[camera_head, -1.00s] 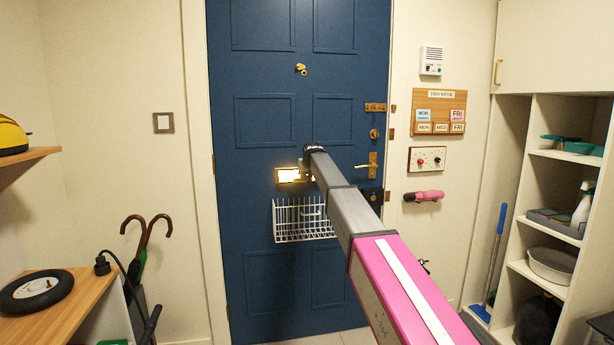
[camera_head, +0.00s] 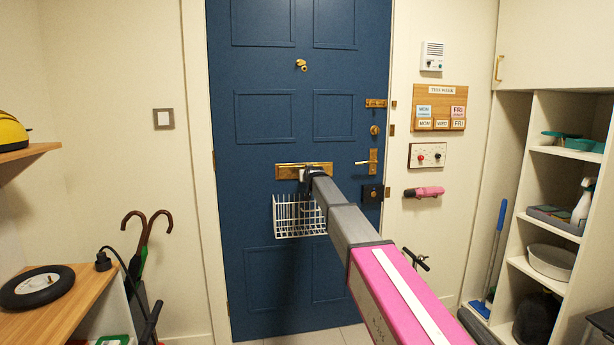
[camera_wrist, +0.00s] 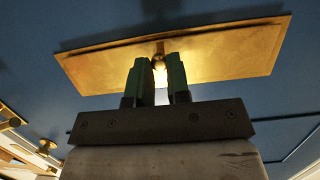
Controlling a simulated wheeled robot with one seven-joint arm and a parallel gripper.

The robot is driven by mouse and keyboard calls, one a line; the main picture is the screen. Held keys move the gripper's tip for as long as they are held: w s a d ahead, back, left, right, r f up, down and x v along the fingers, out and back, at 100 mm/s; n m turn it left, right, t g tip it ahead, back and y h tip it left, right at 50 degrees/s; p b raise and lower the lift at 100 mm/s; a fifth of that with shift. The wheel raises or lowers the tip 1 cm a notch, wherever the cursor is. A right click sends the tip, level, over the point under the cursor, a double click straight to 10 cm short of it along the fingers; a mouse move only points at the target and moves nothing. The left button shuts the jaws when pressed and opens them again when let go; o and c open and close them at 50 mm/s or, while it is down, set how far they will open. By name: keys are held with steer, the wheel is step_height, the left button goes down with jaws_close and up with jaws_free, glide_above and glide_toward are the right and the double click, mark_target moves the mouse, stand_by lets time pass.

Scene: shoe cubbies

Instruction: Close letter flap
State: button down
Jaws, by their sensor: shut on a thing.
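The brass letter flap (camera_head: 288,171) sits across the middle of the blue door (camera_head: 265,120), above a white wire basket. In the head view it now shows as a brass plate with no bright opening at its left part. In the wrist view the flap (camera_wrist: 210,55) is a wide brass plate with a small knob (camera_wrist: 159,62) at its middle. My gripper (camera_wrist: 159,75) has its two green-tipped fingers close together at that knob, shut on it as far as I see. In the head view my arm hides the fingertips.
The white wire basket (camera_head: 292,222) hangs on the door just below the flap, close to my arm. A brass door handle (camera_head: 369,162) and a black lock box (camera_head: 372,194) are to the right. Shelves (camera_head: 555,152) stand at far right.

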steer(key=shift+w+f+t, duration=0.15)
steer(key=shift+f+t, duration=0.05)
steer(key=shift+t, duration=0.3)
steer(key=c, duration=1.1)
jaws_free()
steer(key=shift+w, duration=0.1)
steer(key=v, duration=1)
steer(key=shift+s+d, duration=0.1)
steer(key=shift+s, duration=0.3)
